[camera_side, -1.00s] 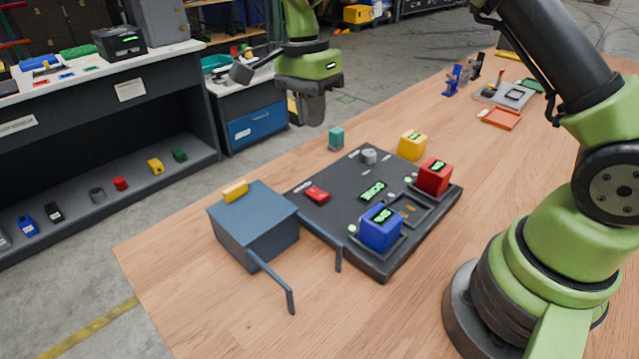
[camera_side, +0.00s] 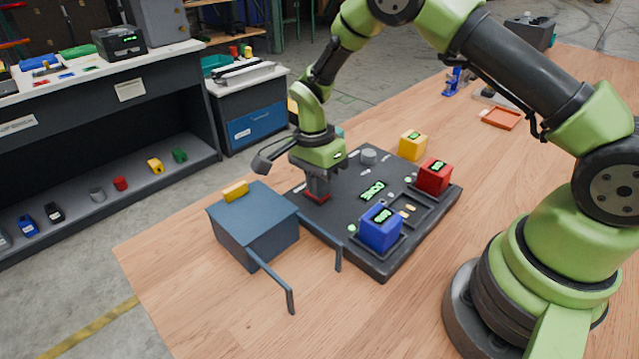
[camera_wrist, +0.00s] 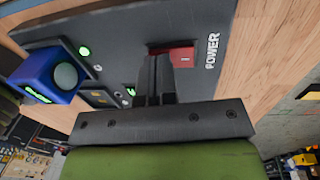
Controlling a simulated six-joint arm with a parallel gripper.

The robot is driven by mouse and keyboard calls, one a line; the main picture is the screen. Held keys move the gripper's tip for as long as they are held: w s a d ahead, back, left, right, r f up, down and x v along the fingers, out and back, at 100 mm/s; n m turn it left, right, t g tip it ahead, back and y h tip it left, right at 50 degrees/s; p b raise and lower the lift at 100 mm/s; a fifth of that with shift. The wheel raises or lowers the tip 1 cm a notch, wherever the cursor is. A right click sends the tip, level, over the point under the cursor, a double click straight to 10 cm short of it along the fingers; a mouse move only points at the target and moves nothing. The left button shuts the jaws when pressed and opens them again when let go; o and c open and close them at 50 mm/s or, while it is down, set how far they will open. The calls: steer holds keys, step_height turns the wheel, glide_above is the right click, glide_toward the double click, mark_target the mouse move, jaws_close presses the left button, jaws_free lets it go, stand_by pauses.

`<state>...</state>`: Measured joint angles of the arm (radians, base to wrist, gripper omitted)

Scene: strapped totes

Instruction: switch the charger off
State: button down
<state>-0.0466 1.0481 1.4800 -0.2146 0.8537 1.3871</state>
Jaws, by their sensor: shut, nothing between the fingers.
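The charger (camera_side: 340,235) is a black slab on the wooden table, with a lit green display (camera_side: 372,191) and a grey knob (camera_side: 368,157). Its red power switch (camera_side: 314,198) is mostly hidden under my gripper (camera_side: 318,198) in the side view. In the wrist view the switch (camera_wrist: 182,56) shows beside the word POWER, and my shut, empty gripper (camera_wrist: 157,60) has its fingertips at the switch's edge, overlapping it. I cannot tell whether they touch. A blue battery (camera_side: 380,228) and a red battery (camera_side: 433,176) sit in the charger's bays, with green lights nearby.
A yellow battery (camera_side: 413,145) stands behind the charger. An orange tray (camera_side: 501,118) lies farther back. The front of the table is clear.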

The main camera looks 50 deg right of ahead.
steer(key=shift+f, duration=0.1)
steer(key=shift+s+f, duration=0.1)
steer(key=shift+f, duration=0.15)
stand_by(0.3)
steer(key=shift+w+r, duration=0.25)
steer(key=shift+w, duration=0.55)
step_height(320, 180, up, 14)
steer(key=w, duration=0.1)
steer(key=shift+w, duration=0.35)
